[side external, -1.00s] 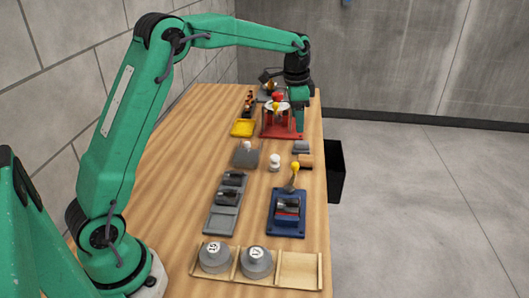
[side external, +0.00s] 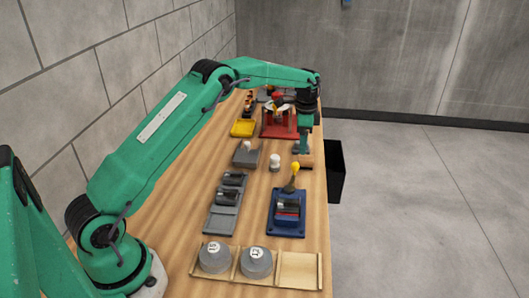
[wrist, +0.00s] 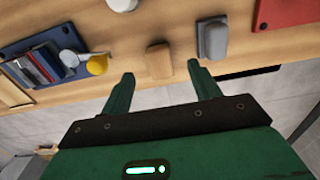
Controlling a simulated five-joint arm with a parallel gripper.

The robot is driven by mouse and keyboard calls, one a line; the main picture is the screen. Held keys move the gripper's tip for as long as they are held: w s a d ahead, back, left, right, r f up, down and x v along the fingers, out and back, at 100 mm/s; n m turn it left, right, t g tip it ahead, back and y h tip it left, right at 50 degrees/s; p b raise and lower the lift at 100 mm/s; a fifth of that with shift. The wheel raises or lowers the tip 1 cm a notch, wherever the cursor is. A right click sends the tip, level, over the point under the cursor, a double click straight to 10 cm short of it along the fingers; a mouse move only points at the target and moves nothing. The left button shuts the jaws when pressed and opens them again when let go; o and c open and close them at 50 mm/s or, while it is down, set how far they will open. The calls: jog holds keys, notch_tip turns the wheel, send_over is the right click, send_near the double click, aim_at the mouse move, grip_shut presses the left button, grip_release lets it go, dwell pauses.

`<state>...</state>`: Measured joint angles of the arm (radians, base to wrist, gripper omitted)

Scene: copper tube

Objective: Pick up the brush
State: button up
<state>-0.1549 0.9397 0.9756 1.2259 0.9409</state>
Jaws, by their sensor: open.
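The brush appears to be the small brown wooden block (side external: 306,161) near the right edge of the table; bristles cannot be made out. In the wrist view the brown block (wrist: 159,60) lies between and just beyond my two open fingertips. My gripper (side external: 302,150) points down over it in the side view, with nothing held. Whether the fingers are level with the block or above it cannot be told.
A grey block (wrist: 212,38) sits close beside the right fingertip. A white knob (side external: 274,162) stands to the left. The blue fixture (side external: 286,214) with a yellow-knobbed lever is nearer the camera; the red fixture (side external: 277,130) is behind. A black bin (side external: 336,170) is off the table's right edge.

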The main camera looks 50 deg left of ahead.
aim_at(302, 157)
jog(key=shift+f, duration=1.05)
jog(key=shift+f, duration=0.15)
jog(key=shift+s+d+f, duration=0.1)
jog(key=shift+f, duration=2.35)
jog(key=shift+c, duration=0.4)
jog(key=c, duration=1)
